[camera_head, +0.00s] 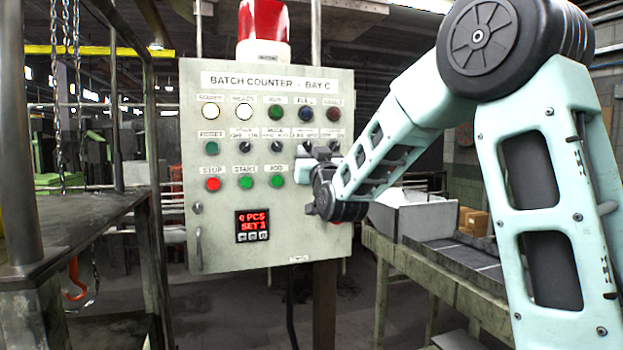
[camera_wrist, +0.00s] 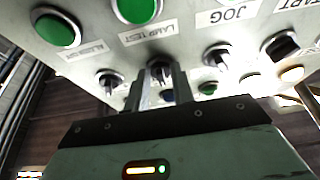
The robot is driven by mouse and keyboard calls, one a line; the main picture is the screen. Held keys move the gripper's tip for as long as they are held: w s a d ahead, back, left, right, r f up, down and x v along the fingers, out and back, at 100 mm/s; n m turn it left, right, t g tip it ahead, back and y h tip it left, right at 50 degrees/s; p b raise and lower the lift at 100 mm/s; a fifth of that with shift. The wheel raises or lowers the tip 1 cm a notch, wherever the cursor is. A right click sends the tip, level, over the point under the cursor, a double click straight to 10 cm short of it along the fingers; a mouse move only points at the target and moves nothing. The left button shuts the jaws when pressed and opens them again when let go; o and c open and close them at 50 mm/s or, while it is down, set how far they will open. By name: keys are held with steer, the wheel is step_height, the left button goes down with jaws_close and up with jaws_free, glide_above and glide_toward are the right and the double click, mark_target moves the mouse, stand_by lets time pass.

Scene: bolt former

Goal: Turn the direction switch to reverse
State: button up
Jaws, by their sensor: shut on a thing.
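The grey control panel (camera_head: 225,80) faces me, with a row of small selector switches across its middle. In the wrist view, the fingers of my gripper (camera_wrist: 159,88) are shut on a dark selector knob (camera_wrist: 160,66), next to the green button labelled LAMP TEST. I take this knob to be the direction switch; its own label is not readable in either view. The fingers hide much of the knob, so I cannot tell its exact angle. In the head view, my gripper (camera_head: 312,163) reaches the panel's right half from the lower right.
Other knobs stand close on both sides of the fingers in the wrist view, one at left (camera_wrist: 110,80) and one at right (camera_wrist: 217,56). Green buttons (camera_wrist: 56,28) lie near them. A red stop button (camera_head: 213,184) and a red display (camera_head: 252,225) are on the panel's left half.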

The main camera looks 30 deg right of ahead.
steer(key=m+h+b, duration=0.1)
steer(key=m+b, duration=0.1)
steer(key=m+g+h+b, duration=0.1)
steer(key=m+b, duration=0.1)
steer(key=m, duration=0.1)
steer(key=m+g+h+b, duration=0.1)
steer(key=m+b, duration=0.1)
steer(key=m, duration=0.1)
steer(key=shift+w+a+h, duration=0.1)
steer(key=shift+a+h, duration=0.2)
steer(key=shift+a, duration=0.05)
steer(key=shift+r+m+g+b, duration=0.1)
steer(key=shift+m+g+b, duration=0.2)
steer(key=shift+m+b, duration=0.1)
steer(key=o, duration=1)
steer(key=shift+c, duration=0.2)
steer(key=b+v, duration=0.5)
steer(key=v, duration=1.2)
steer(key=shift+a+f, duration=0.15)
steer(key=shift+f, duration=0.1)
